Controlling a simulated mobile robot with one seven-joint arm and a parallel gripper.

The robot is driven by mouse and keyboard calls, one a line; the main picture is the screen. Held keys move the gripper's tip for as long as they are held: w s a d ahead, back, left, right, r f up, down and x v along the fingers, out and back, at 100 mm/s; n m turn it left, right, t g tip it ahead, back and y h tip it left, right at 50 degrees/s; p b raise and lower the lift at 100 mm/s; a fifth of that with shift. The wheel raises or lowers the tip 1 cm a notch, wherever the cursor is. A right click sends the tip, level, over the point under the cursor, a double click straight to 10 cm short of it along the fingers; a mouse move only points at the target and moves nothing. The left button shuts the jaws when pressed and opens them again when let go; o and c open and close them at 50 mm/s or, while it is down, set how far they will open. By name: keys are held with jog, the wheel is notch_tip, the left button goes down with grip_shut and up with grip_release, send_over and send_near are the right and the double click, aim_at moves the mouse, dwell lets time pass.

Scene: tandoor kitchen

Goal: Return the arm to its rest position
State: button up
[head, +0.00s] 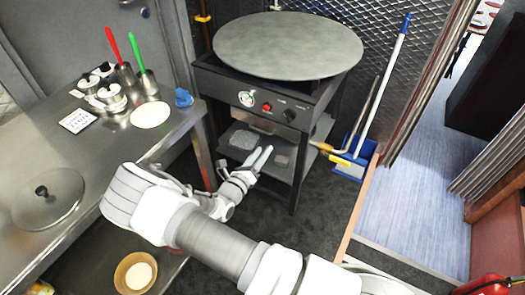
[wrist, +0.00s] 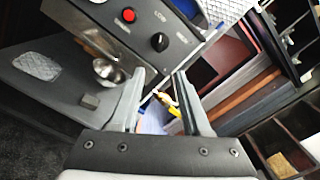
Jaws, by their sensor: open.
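My arm (head: 215,240) stretches from the bottom of the head view up over the floor beside the steel table. My gripper (head: 262,157) is in front of the griddle stand's lower shelf. In the wrist view my gripper (wrist: 158,88) has its two fingers apart, with nothing held between them. Whether the fingers touch the stand cannot be told.
The black griddle stand (head: 262,98) carries a large round plate (head: 288,45). Its shelf (wrist: 50,98) bears a metal bowl (wrist: 110,71). The steel table (head: 95,170) with a lid (head: 47,197) lies left. A blue dustpan (head: 352,160) stands right.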

jog(key=s+d+r+m+g+p, duration=0.2)
jog(key=s+d+r+m+g, duration=0.4)
jog(key=r+m, duration=0.4)
jog(key=s+d+r+m+g+p, duration=0.1)
jog(key=s+d+r+m+g, duration=0.3)
jog(key=d+r+m+g, duration=0.45)
jog(key=s+a+r+m+t+y+p, duration=0.2)
jog(key=s+r+m+y, duration=0.3)
jog(key=s+r+m, duration=0.4)
jog(key=s+a+r+m+t+y+p, duration=0.2)
jog(key=s+r+m+y, duration=0.3)
jog(key=s+r+m, duration=0.4)
notch_tip(320, 180, up, 5)
jog(key=shift+s+a+f+t+p, duration=0.1)
jog(key=shift+s+a+t+p, duration=0.15)
jog(key=shift+s+t+p, duration=0.3)
